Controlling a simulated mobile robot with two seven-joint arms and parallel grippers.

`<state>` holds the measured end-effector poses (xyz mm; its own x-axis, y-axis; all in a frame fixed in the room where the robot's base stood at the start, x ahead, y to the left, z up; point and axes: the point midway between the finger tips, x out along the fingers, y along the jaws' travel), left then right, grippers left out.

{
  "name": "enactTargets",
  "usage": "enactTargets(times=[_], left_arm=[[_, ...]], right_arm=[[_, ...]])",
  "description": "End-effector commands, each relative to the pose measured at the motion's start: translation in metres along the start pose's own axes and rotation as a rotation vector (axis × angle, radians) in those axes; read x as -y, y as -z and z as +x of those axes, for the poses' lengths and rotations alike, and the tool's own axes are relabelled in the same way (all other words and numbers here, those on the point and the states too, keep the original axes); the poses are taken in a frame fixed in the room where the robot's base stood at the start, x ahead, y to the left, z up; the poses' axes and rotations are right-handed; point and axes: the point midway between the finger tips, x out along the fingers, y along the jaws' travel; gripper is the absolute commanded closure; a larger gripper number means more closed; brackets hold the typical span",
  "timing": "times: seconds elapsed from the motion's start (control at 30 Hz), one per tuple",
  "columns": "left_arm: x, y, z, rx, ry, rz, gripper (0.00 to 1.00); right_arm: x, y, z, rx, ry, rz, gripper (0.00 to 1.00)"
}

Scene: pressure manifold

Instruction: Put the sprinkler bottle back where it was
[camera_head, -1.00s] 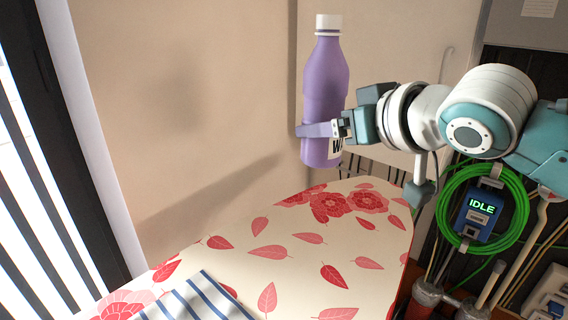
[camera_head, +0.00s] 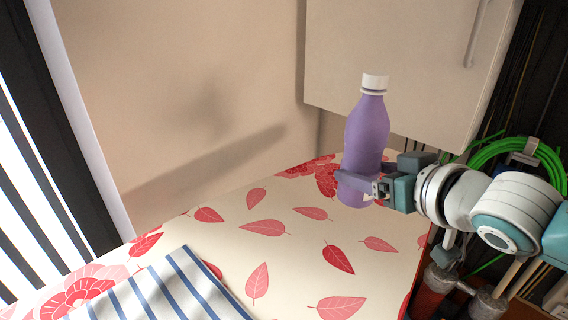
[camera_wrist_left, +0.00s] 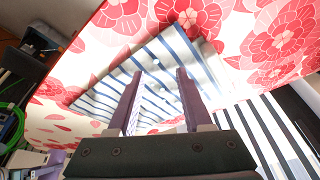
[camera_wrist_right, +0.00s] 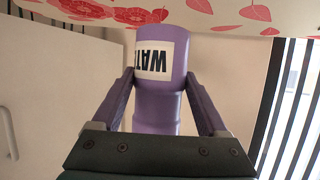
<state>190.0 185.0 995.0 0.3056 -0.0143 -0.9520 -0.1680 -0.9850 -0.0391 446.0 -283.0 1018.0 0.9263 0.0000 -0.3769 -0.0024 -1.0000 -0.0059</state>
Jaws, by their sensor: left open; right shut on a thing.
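The sprinkler bottle (camera_head: 366,135) is purple with a white cap and stands about upright. My right gripper (camera_head: 362,186) is shut around its lower part. In the right wrist view the bottle (camera_wrist_right: 158,112) shows between the two fingers, with a white label reading "WAT" upside down. The bottle's base is close to the far end of the flowered ironing board (camera_head: 290,225); I cannot tell whether it touches. My left gripper (camera_wrist_left: 156,85) is open and empty, facing a blue-striped cloth on the board; it is not in the head view.
The striped cloth (camera_head: 175,290) lies on the near part of the board. A pale cabinet (camera_head: 400,60) hangs behind the bottle. A green hose (camera_head: 520,150) and red pipework (camera_head: 432,290) are at the right. The middle of the board is clear.

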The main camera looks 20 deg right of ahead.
Motion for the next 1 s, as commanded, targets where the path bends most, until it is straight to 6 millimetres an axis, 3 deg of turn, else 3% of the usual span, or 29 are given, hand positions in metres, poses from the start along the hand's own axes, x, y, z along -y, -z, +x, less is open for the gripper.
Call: enactTargets(times=[0.43,0.87,0.9,1.0], left_arm=[[-0.002,-0.006,0.019,0.0,-0.002,-0.003,0.5],[-0.004,-0.007,0.022,-0.001,-0.008,-0.01,0.5],[-0.004,-0.006,0.021,-0.001,-0.008,-0.01,0.5],[-0.004,-0.006,0.021,-0.001,-0.008,-0.009,0.5]], right_arm=[[-0.001,-0.047,0.02,-0.003,-0.001,0.001,0.97],[-0.001,-0.051,0.022,-0.005,0.0,-0.001,0.97],[-0.001,-0.051,0.022,-0.003,-0.001,-0.001,0.2],[-0.001,-0.051,0.021,-0.002,-0.001,-0.001,0.09]])
